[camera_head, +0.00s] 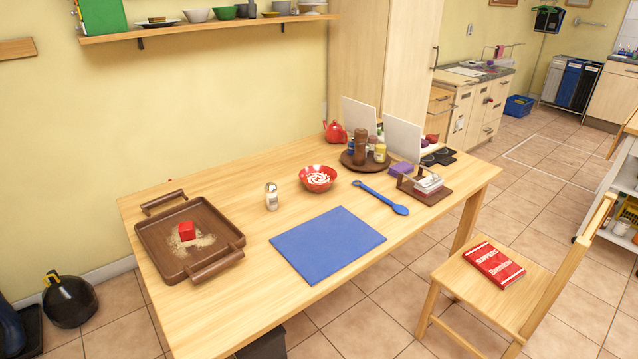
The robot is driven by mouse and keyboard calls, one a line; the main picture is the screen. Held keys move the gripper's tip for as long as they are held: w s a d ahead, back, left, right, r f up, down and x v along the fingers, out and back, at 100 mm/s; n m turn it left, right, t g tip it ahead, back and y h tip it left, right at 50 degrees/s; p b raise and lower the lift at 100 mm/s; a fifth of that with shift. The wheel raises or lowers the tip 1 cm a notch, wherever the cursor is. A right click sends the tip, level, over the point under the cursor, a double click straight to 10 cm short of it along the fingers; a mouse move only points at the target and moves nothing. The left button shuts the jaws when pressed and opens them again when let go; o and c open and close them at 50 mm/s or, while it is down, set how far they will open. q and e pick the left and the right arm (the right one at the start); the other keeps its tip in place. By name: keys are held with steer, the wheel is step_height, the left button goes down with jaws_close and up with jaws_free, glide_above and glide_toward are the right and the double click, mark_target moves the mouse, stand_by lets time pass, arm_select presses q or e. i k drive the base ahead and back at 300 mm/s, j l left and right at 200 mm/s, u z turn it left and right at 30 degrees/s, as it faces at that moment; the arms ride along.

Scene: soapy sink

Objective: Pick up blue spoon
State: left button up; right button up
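The blue spoon (381,198) lies flat on the wooden table, right of the middle. Its handle points to the back left and its bowl to the front right. It lies just beyond the back right corner of a blue mat (327,244), apart from it. Neither of my grippers is in view, and nothing touches the spoon.
Around the spoon are a red bowl (318,178), a round tray (352,164) with bottles and a napkin holder (427,196). A shaker (271,197) and a brown tray (152,239) stand further left. A chair (510,288) with a red book (494,263) stands at the right.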

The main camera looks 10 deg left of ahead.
mark_target(401, 209)
steer(key=u, duration=0.6)
steer(key=i+l+u, duration=0.15)
steer(key=l+u, duration=0.15)
steer(key=i+l+u, duration=0.1)
steer(key=l+u, duration=0.2)
steer(key=l, duration=0.25)
steer(key=i+l+u, duration=0.1)
steer(key=l+u, duration=0.15)
steer(key=l, duration=0.2)
